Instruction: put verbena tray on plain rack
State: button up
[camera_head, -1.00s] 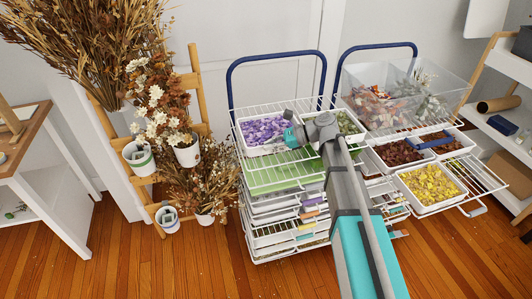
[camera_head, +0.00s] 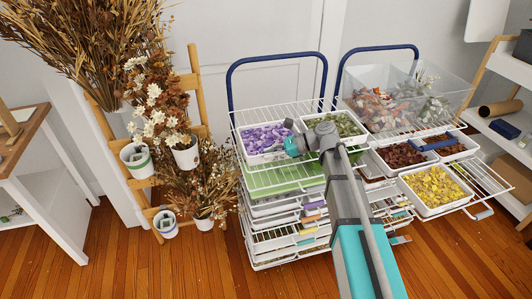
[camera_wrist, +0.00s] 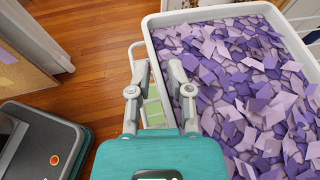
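The verbena tray appears to be the white tray of purple petals (camera_head: 266,157) on the top wire shelf of the left rack (camera_head: 240,118). In the wrist view the purple-filled tray (camera_wrist: 154,47) takes up the right side. In the head view my gripper (camera_head: 292,146) is at the tray's right end. Whether a finger touches the rim I cannot tell. I cannot tell which rack is the plain one.
A tray of green material (camera_head: 347,124) stands close to the purple one. The right rack (camera_head: 482,178) carries brown and yellow (camera_head: 435,186) petal trays and a clear bin (camera_head: 405,95). Dried-flower pots (camera_head: 137,160) stand left. Wooden floor (camera_head: 150,270) is clear in front.

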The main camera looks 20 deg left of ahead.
jog(key=shift+o, duration=0.8)
jog(key=shift+r, duration=0.2)
jog(key=p+v, duration=0.4)
jog(key=v, duration=0.8)
jog(key=shift+p, duration=0.3)
jog(key=shift+f, duration=0.1)
jog(key=shift+d+f, duration=0.1)
jog(key=s+d+f+n+t+h, duration=0.1)
jog(key=s+d+f+n+h, duration=0.3)
jog(key=d, duration=0.4)
jog(key=s+d+f+n+t+h, duration=0.1)
jog(key=s+d+f+n+h, duration=0.2)
jog(key=d, duration=0.4)
jog(key=s+d+f+n+t+h, duration=0.1)
jog(key=s+d+f+n+h, duration=0.3)
jog(key=s+d+n+h, duration=0.2)
jog(key=d, duration=0.2)
jog(key=shift+s+d+f+n+t, duration=0.35)
jog(key=shift+s+d+n+t, duration=0.05)
